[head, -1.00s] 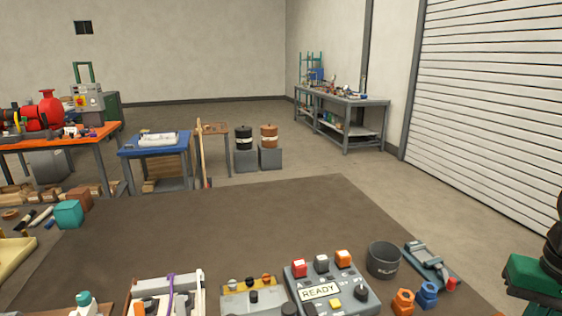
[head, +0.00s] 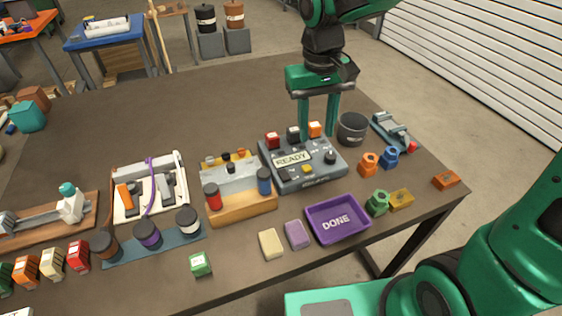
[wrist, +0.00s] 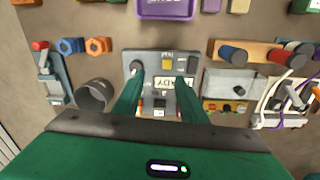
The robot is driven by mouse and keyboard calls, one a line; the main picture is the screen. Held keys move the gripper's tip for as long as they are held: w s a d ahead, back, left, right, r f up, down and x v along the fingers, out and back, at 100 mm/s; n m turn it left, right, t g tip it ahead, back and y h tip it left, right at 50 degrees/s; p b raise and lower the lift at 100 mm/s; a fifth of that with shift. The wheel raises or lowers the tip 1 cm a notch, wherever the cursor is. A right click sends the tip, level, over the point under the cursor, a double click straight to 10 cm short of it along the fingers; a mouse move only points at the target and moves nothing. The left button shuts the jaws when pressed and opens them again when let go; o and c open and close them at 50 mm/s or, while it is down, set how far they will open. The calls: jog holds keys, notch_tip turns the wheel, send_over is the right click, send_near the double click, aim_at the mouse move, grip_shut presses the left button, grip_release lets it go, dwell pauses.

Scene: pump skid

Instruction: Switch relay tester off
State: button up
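The relay tester (head: 318,177) is a grey box on the brown table, with a READY display (head: 291,158), a yellow button (head: 307,169), a dark knob (head: 330,157) and a black switch at its front left. Red, dark and orange caps line its back edge. In the wrist view the tester (wrist: 152,57) lies below and between my fingers, its display upside down and partly covered. My gripper (head: 317,134) points down over the tester's back side; it also shows in the wrist view (wrist: 158,84). Its two fingers are apart with nothing held. I cannot tell whether they touch the tester.
A dark cup (head: 352,130) stands close right of the tester, with a grey clamp device (head: 392,132) beyond. A wooden block with cylinders (head: 240,206) is close left. A purple DONE tray (head: 337,219) lies in front.

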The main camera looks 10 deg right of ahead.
jog(key=n, duration=0.1)
send_over(282, 171)
notch_tip(282, 171, down, 11)
jog(key=shift+f, duration=0.2)
